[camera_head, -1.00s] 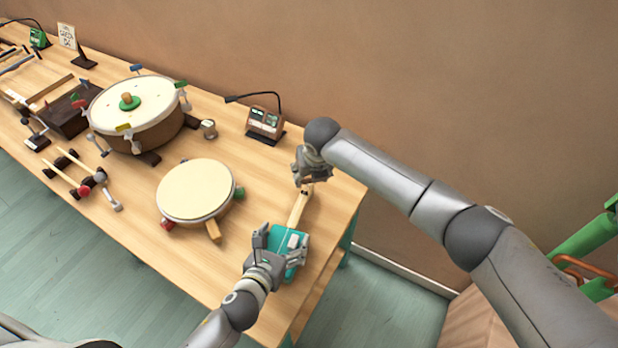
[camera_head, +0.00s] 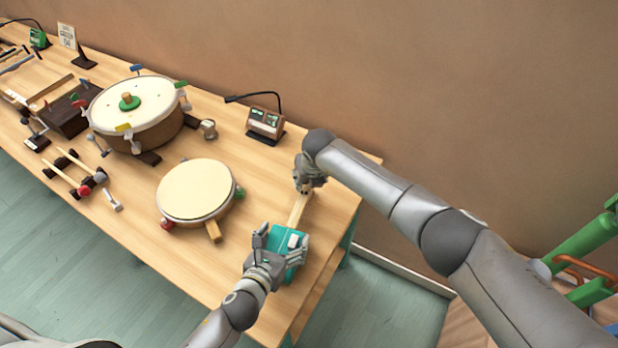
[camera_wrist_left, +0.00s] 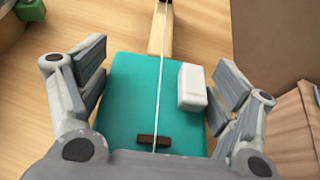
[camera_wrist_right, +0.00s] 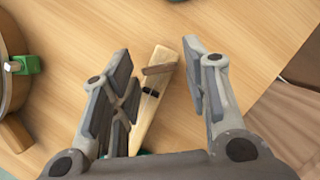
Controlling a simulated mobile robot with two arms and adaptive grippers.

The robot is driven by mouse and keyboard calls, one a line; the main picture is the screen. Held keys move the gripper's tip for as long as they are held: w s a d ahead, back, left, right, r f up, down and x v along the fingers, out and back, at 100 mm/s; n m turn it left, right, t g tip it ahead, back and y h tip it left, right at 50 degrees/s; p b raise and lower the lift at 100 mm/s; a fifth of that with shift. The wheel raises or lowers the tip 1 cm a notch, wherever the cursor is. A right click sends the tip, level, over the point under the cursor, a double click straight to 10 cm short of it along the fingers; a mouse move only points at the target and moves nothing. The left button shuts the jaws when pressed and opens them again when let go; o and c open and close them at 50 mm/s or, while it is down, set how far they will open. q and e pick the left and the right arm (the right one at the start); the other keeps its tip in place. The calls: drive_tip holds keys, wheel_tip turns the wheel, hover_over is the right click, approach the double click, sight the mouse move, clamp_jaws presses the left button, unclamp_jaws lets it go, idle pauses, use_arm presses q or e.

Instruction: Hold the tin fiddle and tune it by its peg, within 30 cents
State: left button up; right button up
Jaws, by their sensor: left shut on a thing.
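The tin fiddle has a teal box body (camera_head: 286,252), a pale wooden neck (camera_head: 298,207) and one string. It lies near the table's right end, neck pointing away. In the left wrist view, its body (camera_wrist_left: 130,105) carries a brown bridge (camera_wrist_left: 154,141) and a white block (camera_wrist_left: 192,87). My left gripper (camera_head: 283,237) is shut on the body, a finger at each side. My right gripper (camera_head: 308,187) is at the neck's far end. In the right wrist view it is open (camera_wrist_right: 160,75), with the neck's end and wooden peg (camera_wrist_right: 159,69) between its fingers, apparently touching neither.
A small box with a display (camera_head: 265,122) and bent cable stands behind the fiddle. A round pale drum (camera_head: 195,188) lies to the left; a larger drum (camera_head: 135,105) is beyond it. Mallets (camera_head: 72,170) lie farther left. The table's right edge is close to the fiddle.

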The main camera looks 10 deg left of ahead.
use_arm(q)
drive_tip(key=shift+s+f, duration=0.1)
drive_tip(key=shift+f, duration=0.1)
use_arm(e)
drive_tip(key=c, duration=0.7)
drive_tip(key=shift+s+a+m+h, duration=0.1)
drive_tip(key=shift+m+h, duration=0.4)
drive_tip(key=shift+m, duration=0.85)
drive_tip(key=shift+a+m+h, duration=0.1)
drive_tip(key=shift+m+h, duration=0.4)
drive_tip(key=shift+m, duration=0.85)
drive_tip(key=o, duration=1.1)
drive_tip(key=shift+a, duration=0.1)
